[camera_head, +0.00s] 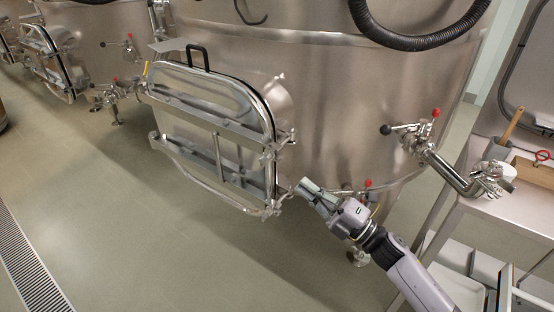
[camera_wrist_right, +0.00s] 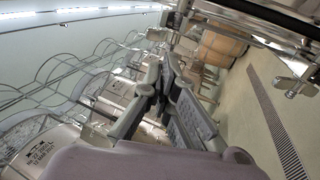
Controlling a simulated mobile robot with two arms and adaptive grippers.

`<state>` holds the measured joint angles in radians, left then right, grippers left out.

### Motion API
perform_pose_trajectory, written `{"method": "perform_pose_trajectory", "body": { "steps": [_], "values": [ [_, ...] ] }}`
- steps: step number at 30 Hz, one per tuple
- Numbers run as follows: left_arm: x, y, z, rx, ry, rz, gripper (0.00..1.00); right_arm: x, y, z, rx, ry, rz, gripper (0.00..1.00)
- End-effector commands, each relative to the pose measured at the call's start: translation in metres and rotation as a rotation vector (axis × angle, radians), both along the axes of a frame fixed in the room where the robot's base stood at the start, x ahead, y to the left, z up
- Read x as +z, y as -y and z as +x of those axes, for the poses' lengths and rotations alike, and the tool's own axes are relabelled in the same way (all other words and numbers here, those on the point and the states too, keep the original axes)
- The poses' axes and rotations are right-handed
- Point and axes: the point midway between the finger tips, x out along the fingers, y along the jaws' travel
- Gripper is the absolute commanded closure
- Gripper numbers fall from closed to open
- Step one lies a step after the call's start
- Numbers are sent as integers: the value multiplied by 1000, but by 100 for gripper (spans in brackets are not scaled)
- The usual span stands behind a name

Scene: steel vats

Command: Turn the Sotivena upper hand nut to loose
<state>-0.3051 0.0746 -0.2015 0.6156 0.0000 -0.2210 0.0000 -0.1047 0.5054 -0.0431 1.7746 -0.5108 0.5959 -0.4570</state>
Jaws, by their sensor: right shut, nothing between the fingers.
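The steel vat's door (camera_head: 215,120) is closed against the vat, with two crossbars over it. An upper hand nut (camera_head: 285,137) is at the right end of the upper bar. A lower hand nut (camera_head: 280,198) is at the right end of the lower bar. My right gripper (camera_head: 304,188) is shut and empty, close to the lower right corner of the door and below the upper nut. It also shows shut in the right wrist view (camera_wrist_right: 167,62), where a winged nut (camera_wrist_right: 294,86) is at the right edge; I cannot tell which one. My left gripper is out of view.
Valve pipes with red knobs (camera_head: 434,114) stick out from the vat at right. A steel table (camera_head: 500,205) with small items stands at far right. The floor (camera_head: 130,215) left of the door is open, with a drain grate (camera_head: 35,270).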

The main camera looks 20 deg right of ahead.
Motion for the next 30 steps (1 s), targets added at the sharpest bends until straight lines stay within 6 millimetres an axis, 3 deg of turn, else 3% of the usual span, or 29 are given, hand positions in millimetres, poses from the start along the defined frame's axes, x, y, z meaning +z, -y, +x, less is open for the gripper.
{"method": "perform_pose_trajectory", "body": {
  "steps": [6, 13, 30],
  "values": [
    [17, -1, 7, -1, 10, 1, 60, 21, -28, 37, 0, 1, 4, 100],
    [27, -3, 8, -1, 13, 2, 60, 31, -48, 63, -1, -2, 4, 100],
    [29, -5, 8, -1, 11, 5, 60, 32, -55, 71, -2, -5, 1, 100]
  ]
}}
